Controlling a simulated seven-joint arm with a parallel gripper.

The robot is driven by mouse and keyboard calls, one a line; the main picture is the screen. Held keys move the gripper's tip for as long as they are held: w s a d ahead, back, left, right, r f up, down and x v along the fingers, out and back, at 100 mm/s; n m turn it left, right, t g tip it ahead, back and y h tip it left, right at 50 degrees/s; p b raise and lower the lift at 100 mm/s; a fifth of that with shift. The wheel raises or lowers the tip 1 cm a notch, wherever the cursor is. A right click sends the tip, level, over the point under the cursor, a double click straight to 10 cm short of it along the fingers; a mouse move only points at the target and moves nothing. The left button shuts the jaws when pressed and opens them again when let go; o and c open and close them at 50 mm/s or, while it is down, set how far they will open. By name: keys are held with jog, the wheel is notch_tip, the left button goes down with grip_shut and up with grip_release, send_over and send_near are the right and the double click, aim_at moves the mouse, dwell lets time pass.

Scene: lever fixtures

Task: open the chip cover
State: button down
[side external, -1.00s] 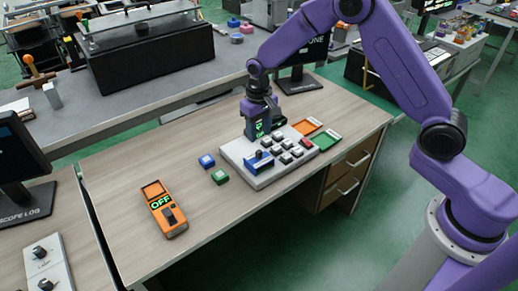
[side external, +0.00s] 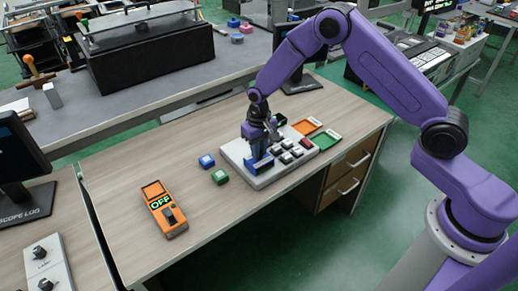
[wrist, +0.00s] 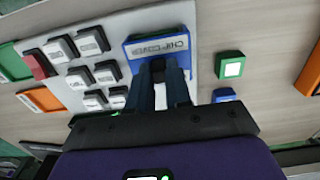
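The chip cover (wrist: 158,45) is a blue piece with a pale label reading "CHIP COVER", on the grey key panel (wrist: 120,22). In the side external view the blue cover (side external: 262,166) sits at the panel's near left end and looks lowered. My gripper (wrist: 158,70) points at the cover, with both fingertips at its edge. A small dark part shows between the tips. The fingers are a narrow gap apart; whether they press on that part is unclear. In the side view my gripper (side external: 257,156) is right over the cover and partly hides it.
White keys (wrist: 90,40) and a red key (wrist: 38,64) stand beside the cover. A green button box (side external: 220,176), a blue button box (side external: 206,161) and an orange device reading OFF (side external: 164,208) lie to the left.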

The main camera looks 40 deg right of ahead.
jog(key=shift+w, duration=4)
jog(key=c, duration=1)
grip_release()
jog(key=shift+c, duration=0.2)
jog(key=shift+r, duration=0.1)
notch_tip(320, 180, up, 17)
jog(key=shift+r, duration=0.15)
